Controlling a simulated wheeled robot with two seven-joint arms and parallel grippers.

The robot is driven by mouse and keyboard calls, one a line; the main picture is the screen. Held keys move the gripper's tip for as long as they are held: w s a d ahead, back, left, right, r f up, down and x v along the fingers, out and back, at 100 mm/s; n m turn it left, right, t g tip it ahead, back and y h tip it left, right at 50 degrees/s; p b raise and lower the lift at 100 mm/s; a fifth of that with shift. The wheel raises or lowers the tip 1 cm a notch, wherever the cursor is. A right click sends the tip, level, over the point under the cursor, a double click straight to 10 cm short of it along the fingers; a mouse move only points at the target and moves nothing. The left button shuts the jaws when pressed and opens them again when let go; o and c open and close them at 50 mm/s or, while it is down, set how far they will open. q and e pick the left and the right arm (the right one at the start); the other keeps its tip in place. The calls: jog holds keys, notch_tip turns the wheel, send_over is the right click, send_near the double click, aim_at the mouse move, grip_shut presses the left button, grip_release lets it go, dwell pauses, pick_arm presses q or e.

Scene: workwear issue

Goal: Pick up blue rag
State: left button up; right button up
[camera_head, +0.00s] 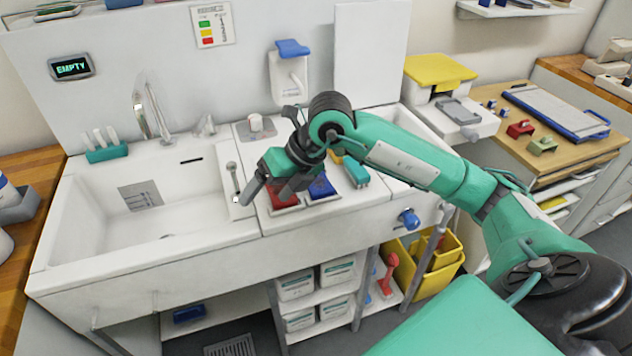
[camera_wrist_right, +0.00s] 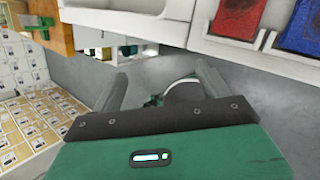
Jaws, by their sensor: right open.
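The blue rag (camera_head: 321,187) lies in a shallow white tray on the counter right of the sink, beside a red rag (camera_head: 284,198). In the right wrist view the blue rag (camera_wrist_right: 299,28) is at the top right edge, partly cut off, with the red rag (camera_wrist_right: 237,17) left of it. My right gripper (camera_head: 267,188) is above the counter's front part, left of the blue rag and near the red one, which it partly covers. Its fingers (camera_wrist_right: 163,88) are apart with no rag between them. My left gripper is not in view.
The white sink (camera_head: 100,215) and its tap (camera_head: 150,110) are to the left. A green-topped item (camera_head: 355,172) lies right of the blue rag. A blue knob (camera_head: 409,218) sticks out of the counter front. Yellow bins (camera_head: 428,265) and white boxes (camera_head: 297,283) are below.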

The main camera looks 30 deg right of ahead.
jog(key=w+d+r+m+h, duration=0.25)
jog(key=d+h, duration=0.45)
jog(key=d, duration=0.6)
jog(key=p, duration=0.1)
send_near(317, 180)
jog(key=f, duration=0.2)
jog(key=shift+w+a+f+m, duration=0.15)
jog(key=shift+w+f+m, duration=0.1)
jog(key=shift+w+m, duration=0.1)
jog(key=shift+w+f, duration=0.15)
jog(key=shift+f, duration=0.15)
jog(key=shift+w+f+p, duration=0.2)
jog(key=shift+f+p, duration=0.15)
jog(key=shift+f, duration=0.1)
jog(key=x, duration=0.2)
jog(key=p+x, duration=0.1)
jog(key=shift+w+d+f, duration=0.25)
jog(key=shift+w+d, duration=0.05)
jog(key=shift+d, duration=0.15)
jog(key=shift+w+f, duration=0.15)
jog(key=shift+f, duration=0.25)
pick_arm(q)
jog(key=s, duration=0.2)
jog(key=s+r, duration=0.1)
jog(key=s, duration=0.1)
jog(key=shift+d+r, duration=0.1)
pick_arm(e)
jog(key=c, duration=1.1)
